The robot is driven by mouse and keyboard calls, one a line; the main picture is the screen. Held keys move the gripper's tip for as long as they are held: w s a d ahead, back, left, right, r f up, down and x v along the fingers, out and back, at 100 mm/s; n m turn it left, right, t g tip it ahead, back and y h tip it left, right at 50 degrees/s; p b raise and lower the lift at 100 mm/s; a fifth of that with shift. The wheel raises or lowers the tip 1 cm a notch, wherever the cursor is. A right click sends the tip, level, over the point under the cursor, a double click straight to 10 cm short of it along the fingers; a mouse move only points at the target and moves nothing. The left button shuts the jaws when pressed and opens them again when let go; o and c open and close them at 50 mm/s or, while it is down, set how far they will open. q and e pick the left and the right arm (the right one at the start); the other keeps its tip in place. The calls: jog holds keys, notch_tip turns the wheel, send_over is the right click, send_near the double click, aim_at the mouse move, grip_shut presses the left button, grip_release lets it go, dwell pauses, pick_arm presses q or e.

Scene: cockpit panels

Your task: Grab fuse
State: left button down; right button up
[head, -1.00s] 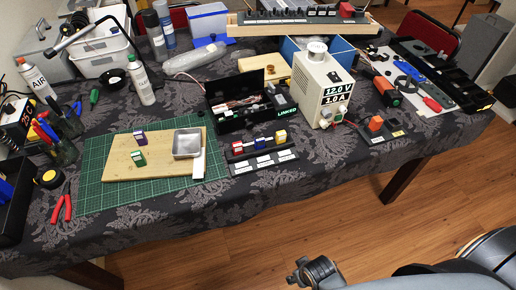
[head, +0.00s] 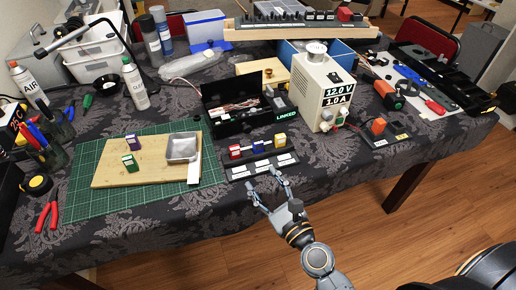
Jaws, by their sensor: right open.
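A red fuse (head: 235,152), a blue fuse (head: 258,146) and a yellow fuse (head: 280,140) stand in a row on a dark rack with white labels (head: 262,166) near the table's front edge. A purple fuse (head: 132,141) and a green fuse (head: 129,161) stand on the wooden board (head: 108,172). My right gripper (head: 265,181) is open and empty, just in front of the rack, its fingers pointing toward the fuses. It appears apart from them. My left gripper is out of view.
A metal tray (head: 182,147) sits on the board, left of the rack. A black open box (head: 220,122) stands behind the fuses, and a white power supply (head: 322,88) is behind to the right. Red pliers (head: 47,216) lie at the left.

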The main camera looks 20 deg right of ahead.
aim_at(259, 145)
jog(key=w+d+m+h, duration=0.1)
jog(key=w+m, duration=0.1)
jog(key=w, duration=0.1)
jog(key=w+d+m+h+p, duration=0.1)
jog(key=w+m, duration=0.1)
jog(key=w, duration=0.1)
jog(key=w+d+f+m+h+p, duration=0.1)
jog(key=w, duration=0.2)
jog(key=shift+w+d+f+m, duration=0.1)
jog(key=shift+m, duration=0.3)
jog(key=shift+w+a+r+p, duration=0.15)
jog(key=shift+w+p, duration=0.15)
jog(key=shift+w, duration=1.1)
jog(key=shift+w+a+r+p, duration=0.1)
jog(key=shift+w+p, duration=0.2)
jog(key=shift+w, duration=1.05)
jog(key=shift+s, duration=0.1)
jog(key=shift+c, duration=0.4)
jog(key=c, duration=1)
